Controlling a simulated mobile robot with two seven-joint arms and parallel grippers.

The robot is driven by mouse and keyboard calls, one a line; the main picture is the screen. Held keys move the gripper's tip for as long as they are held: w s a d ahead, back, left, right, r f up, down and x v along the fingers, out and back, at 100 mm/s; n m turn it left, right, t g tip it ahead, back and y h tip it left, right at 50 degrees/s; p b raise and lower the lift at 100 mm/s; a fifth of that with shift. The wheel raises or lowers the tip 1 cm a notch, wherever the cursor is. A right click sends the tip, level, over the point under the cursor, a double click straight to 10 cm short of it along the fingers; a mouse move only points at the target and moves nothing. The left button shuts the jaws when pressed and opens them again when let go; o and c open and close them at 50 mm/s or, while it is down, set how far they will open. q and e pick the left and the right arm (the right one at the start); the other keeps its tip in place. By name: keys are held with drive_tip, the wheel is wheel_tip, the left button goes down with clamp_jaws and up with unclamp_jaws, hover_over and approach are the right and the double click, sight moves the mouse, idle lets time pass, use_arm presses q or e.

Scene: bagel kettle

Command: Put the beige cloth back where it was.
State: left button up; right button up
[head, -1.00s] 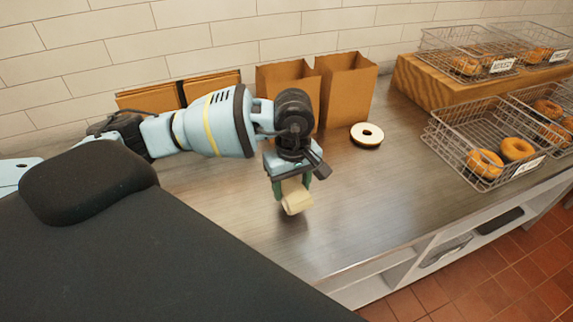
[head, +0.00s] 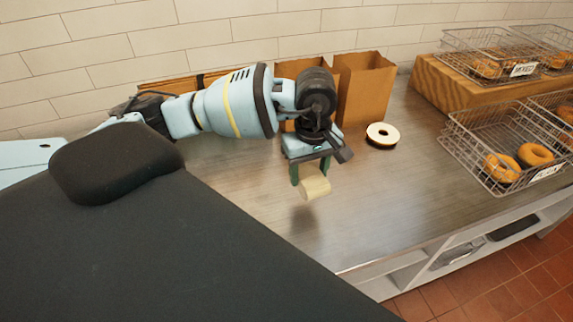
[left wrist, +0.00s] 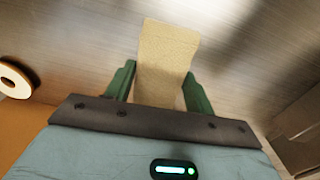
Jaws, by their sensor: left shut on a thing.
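The beige cloth (head: 315,188) is a small folded or rolled piece, held above the metal counter. My left gripper (head: 311,178) is shut on it, pointing down. In the left wrist view the cloth (left wrist: 166,62) sits between the two green fingers (left wrist: 160,85) and extends out past them. A dark shadow lies on the counter below, so the cloth is clear of the surface. My right gripper is not in view.
Two brown paper bags (head: 364,90) stand by the wall behind my left gripper. Wire baskets of bagels (head: 490,150) stand at the right, some on a wooden riser (head: 440,88). The counter's front middle (head: 385,210) is clear.

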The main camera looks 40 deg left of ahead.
use_arm(q)
drive_tip(key=s+d+f+m, duration=0.1)
drive_tip(key=f+m, duration=0.1)
drive_tip(key=m, duration=0.1)
drive_tip(key=s+d+f+m, duration=0.1)
drive_tip(key=s+m, duration=0.1)
drive_tip(key=m, duration=0.1)
drive_tip(key=s+d+f+m, duration=0.1)
drive_tip(key=s+f+m, duration=0.1)
drive_tip(key=m, duration=0.2)
drive_tip(key=shift+d+f, duration=0.3)
drive_tip(key=shift+d, duration=0.05)
drive_tip(key=shift+s+d+f+m, duration=0.35)
drive_tip(key=shift+s+m, duration=0.1)
drive_tip(key=shift+m, duration=0.55)
